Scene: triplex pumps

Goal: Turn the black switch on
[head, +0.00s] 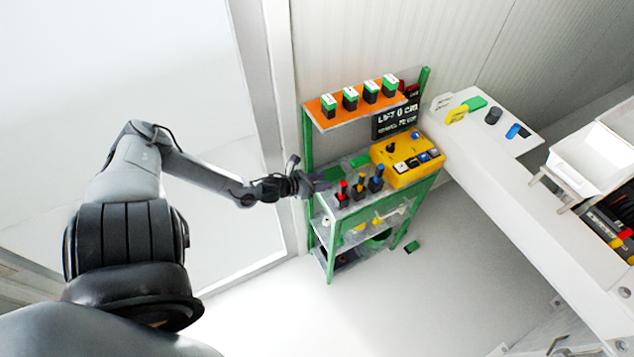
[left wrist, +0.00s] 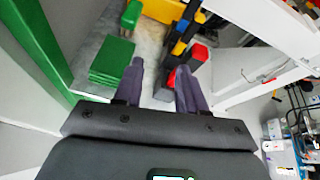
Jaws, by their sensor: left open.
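A yellow control box (head: 400,177) sits on the green-framed rack (head: 428,188). A small black knob (head: 391,149) stands on its upper left; its on or off position is too small to tell. My left gripper (head: 322,180) is open at the rack's left side, apart from the box and beside three upright black devices with a red top (head: 343,186), a yellow top (head: 360,180) and a blue top (head: 378,171). In the left wrist view, my open fingers (left wrist: 160,78) point toward the rack surface, near a red part (left wrist: 199,53).
The box also carries a blue knob (head: 415,135) and a row of buttons. An orange shelf (head: 340,116) with several green-and-black blocks is above. A white counter (head: 500,190) extends right. A green frame bar (left wrist: 38,45) is close in the left wrist view.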

